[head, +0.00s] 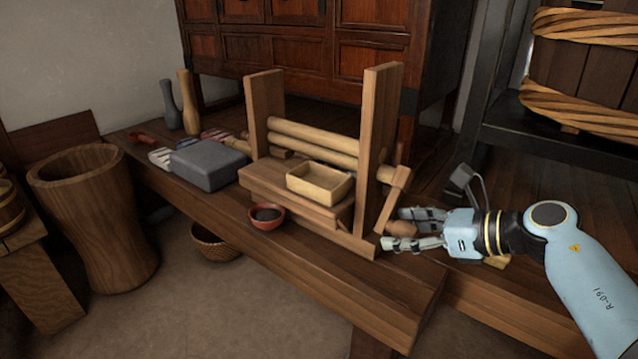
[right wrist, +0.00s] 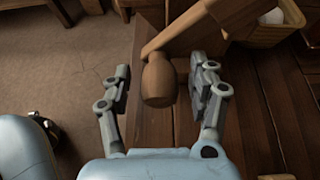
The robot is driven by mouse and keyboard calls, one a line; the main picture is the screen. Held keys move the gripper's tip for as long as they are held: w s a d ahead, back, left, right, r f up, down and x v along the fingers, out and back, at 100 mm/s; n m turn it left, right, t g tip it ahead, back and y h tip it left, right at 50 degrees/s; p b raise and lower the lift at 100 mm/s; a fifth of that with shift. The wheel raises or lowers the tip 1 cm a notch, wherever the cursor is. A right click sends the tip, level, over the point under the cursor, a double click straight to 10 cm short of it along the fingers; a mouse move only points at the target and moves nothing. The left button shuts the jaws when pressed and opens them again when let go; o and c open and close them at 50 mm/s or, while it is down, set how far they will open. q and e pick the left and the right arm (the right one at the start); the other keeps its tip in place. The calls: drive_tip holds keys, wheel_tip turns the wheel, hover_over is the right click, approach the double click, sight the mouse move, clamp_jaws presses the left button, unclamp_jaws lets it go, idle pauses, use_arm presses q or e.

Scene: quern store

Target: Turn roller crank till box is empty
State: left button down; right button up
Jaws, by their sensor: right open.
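The wooden roller stand has two uprights with two rollers (head: 312,140) between them. Its crank (head: 392,196) is on the outer side of the right upright, with a rounded brown handle that shows large in the right wrist view (right wrist: 158,80). My right gripper (head: 404,229) is open, its fingers on either side of the handle with gaps showing in the right wrist view (right wrist: 162,88). A pale wooden box (head: 318,194) stands on the stand's step before the rollers. Its inside looks plain and pale; I make out no contents. My left gripper is out of view.
A red bowl (head: 267,223) with dark contents stands at the bench's front edge. A grey block (head: 209,162) lies left of the stand. A wicker basket (head: 212,243) sits below the bench (head: 395,305). The bench's front right is clear.

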drive_tip(key=p+v, duration=0.2)
drive_tip(key=v, duration=0.4)
drive_tip(key=shift+r+p, duration=0.1)
drive_tip(key=shift+p, duration=0.25)
drive_tip(key=shift+s+d+r, duration=0.15)
drive_tip(key=shift+s+d, duration=0.2)
drive_tip(key=shift+d, duration=0.05)
